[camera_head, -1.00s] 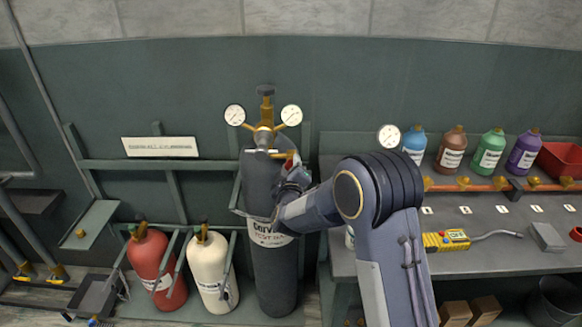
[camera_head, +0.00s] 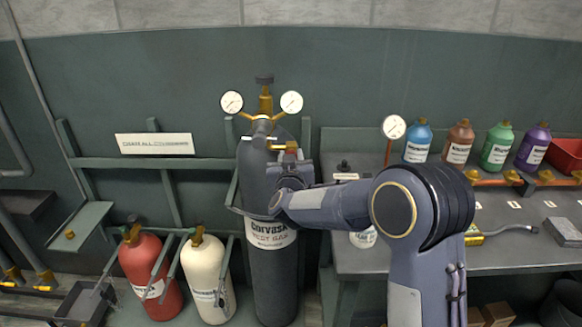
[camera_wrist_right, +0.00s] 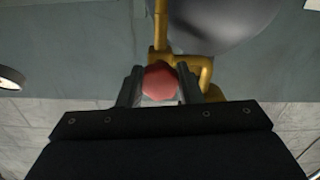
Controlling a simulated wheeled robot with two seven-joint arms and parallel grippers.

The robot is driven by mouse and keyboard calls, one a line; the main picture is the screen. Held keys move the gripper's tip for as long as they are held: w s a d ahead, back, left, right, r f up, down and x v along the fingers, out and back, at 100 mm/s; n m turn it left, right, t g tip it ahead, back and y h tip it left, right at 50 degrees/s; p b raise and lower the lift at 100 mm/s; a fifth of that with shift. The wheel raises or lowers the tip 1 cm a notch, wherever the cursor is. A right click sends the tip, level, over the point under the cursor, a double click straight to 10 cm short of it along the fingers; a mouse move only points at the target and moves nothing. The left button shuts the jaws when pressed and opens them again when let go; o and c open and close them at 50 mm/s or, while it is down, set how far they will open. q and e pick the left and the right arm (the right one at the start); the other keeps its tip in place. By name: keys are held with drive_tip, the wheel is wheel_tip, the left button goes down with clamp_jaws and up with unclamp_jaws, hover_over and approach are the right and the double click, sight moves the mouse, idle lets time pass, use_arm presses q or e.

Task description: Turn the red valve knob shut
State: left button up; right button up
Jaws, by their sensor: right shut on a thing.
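The red valve knob (camera_wrist_right: 160,81) shows in the right wrist view, between the two fingers of my right gripper (camera_wrist_right: 160,88). The fingers are shut on it, one on each side. Brass piping (camera_wrist_right: 203,72) runs right behind the knob. In the head view my right gripper (camera_head: 290,163) is at the upper right side of the tall dark grey cylinder (camera_head: 272,272), just below its brass fittings (camera_head: 265,125). The gripper hides most of the knob there. My left gripper is not in view.
Two round gauges (camera_head: 231,102) (camera_head: 291,102) sit above the cylinder's top, close to my gripper. A red cylinder (camera_head: 150,270) and a cream cylinder (camera_head: 207,275) stand at left. The bench (camera_head: 500,258) at right holds several coloured bottles along its back.

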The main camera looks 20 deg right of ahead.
drive_tip(key=m+b, duration=0.4)
drive_tip(key=m, duration=0.1)
drive_tip(key=shift+f+m, duration=0.2)
drive_tip(key=shift+m, duration=0.1)
drive_tip(key=m+b, duration=0.4)
drive_tip(key=m, duration=0.1)
drive_tip(key=m+b, duration=0.3)
drive_tip(key=m, duration=0.2)
drive_tip(key=shift+m+b, duration=0.3)
drive_tip(key=shift+m, duration=0.1)
drive_tip(key=m+b, duration=0.2)
drive_tip(key=m, duration=0.2)
drive_tip(key=shift+d+m+b, duration=0.1)
drive_tip(key=shift+m+b, duration=0.3)
drive_tip(key=shift+r, duration=0.1)
drive_tip(key=o, duration=1)
drive_tip(key=shift+s, duration=0.15)
